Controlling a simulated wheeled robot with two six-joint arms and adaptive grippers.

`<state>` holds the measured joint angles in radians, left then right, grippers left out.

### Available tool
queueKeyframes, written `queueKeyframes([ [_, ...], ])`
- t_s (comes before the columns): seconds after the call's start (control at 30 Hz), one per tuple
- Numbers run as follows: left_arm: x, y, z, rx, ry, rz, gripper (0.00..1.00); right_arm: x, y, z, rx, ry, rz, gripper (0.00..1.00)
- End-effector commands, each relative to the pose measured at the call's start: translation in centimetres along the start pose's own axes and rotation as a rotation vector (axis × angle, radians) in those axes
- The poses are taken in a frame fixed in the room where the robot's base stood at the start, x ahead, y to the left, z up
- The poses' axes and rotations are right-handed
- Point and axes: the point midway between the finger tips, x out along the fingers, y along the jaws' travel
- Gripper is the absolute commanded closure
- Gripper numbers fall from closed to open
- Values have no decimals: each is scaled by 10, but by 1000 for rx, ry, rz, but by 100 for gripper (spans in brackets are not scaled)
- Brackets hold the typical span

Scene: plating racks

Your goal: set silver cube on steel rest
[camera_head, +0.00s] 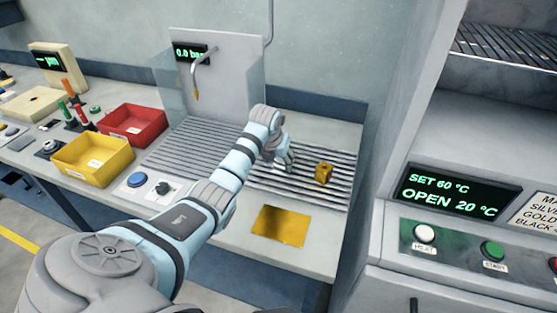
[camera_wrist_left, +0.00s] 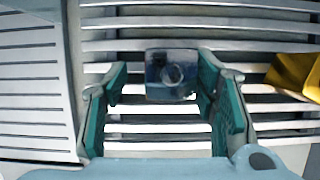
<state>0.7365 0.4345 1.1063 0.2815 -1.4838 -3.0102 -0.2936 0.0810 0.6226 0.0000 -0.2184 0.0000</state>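The silver cube (camera_wrist_left: 171,76), with a round hole in its face, shows in the left wrist view over the metal slats. My left gripper (camera_wrist_left: 160,100) is open, with one teal-padded finger on each side of the cube. A gap shows on the left; the right pad is close to the cube, and contact is unclear. In the head view my left gripper (camera_head: 284,164) is low over the slatted steel rack (camera_head: 185,160), and I cannot make out the cube there. I cannot tell which part is the steel rest. My right gripper is not in view.
A gold cube (camera_head: 323,173) sits on the slats right of my left gripper; its yellow edge shows in the wrist view (camera_wrist_left: 295,75). A gold plate (camera_head: 281,226) lies in front. Yellow (camera_head: 92,167) and red (camera_head: 135,128) bins stand left. An oven panel (camera_head: 455,190) stands right.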

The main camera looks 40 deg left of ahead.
Motion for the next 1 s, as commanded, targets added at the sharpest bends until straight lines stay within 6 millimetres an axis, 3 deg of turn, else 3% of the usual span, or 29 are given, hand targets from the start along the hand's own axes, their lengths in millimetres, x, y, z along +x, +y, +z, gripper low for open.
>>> queueKeyframes([
  [0.27, -18, 0, 3, 1, -4, 0, 47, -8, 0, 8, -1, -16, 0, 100],
  [0.7, -115, 0, 2, 1, -3, 0, 47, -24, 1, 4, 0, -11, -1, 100],
  [1.0, -123, 0, 1, 0, 1, -1, 47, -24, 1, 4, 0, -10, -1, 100],
])
